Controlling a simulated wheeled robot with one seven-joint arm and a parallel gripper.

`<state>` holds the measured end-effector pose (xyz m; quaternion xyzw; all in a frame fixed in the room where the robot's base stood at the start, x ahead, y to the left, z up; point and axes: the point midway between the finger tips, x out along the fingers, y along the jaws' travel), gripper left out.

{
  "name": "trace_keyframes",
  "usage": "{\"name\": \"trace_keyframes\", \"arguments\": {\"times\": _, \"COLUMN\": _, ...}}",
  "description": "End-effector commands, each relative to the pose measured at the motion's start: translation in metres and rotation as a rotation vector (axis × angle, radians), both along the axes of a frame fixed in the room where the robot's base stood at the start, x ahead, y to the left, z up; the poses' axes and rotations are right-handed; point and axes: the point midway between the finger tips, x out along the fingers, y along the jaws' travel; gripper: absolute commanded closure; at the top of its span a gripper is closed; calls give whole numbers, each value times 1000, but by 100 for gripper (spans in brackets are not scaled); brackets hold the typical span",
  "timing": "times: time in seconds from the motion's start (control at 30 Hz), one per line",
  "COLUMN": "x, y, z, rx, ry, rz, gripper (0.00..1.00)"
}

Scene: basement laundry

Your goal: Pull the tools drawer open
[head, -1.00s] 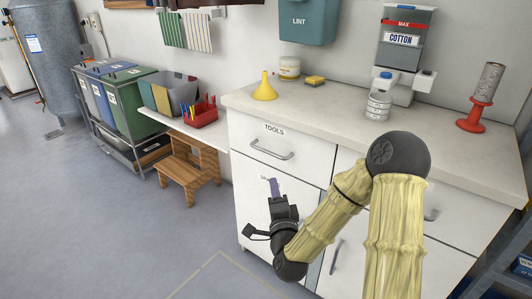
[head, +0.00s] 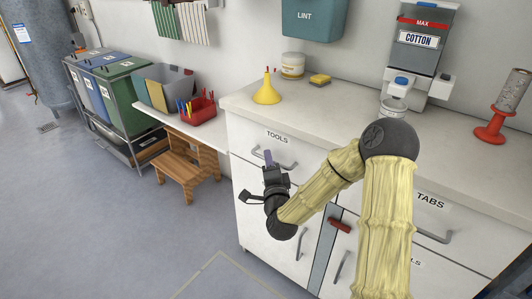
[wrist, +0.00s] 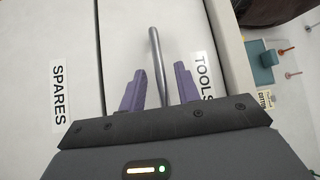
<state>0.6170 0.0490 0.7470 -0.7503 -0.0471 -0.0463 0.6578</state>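The tools drawer (head: 250,137) is a white front under the counter with a "TOOLS" label, and it looks shut. Its grey bar handle (head: 288,165) also shows in the wrist view (wrist: 157,65). I cannot tell whether either finger touches the bar. My gripper hides part of the handle in the head view.
A wooden step stool (head: 187,168) stands to the left. The floor in front is clear.

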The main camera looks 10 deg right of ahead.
Motion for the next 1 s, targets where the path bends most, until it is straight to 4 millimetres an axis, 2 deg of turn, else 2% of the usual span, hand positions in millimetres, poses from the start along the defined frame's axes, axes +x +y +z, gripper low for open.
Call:
{"name": "trace_keyframes", "arguments": {"times": 0.4, "x": 5, "y": -1, "z": 1, "rx": 0, "ry": 0, "rz": -1, "gripper": 68}}
{"name": "trace_keyframes", "arguments": {"times": 0.57, "x": 5, "y": -1, "z": 1, "rx": 0, "ry": 0, "rz": -1, "gripper": 99}}
{"name": "trace_keyframes", "arguments": {"times": 1.0, "x": 6, "y": -2, "z": 1, "rx": 0, "ry": 1, "rz": -8, "gripper": 100}}
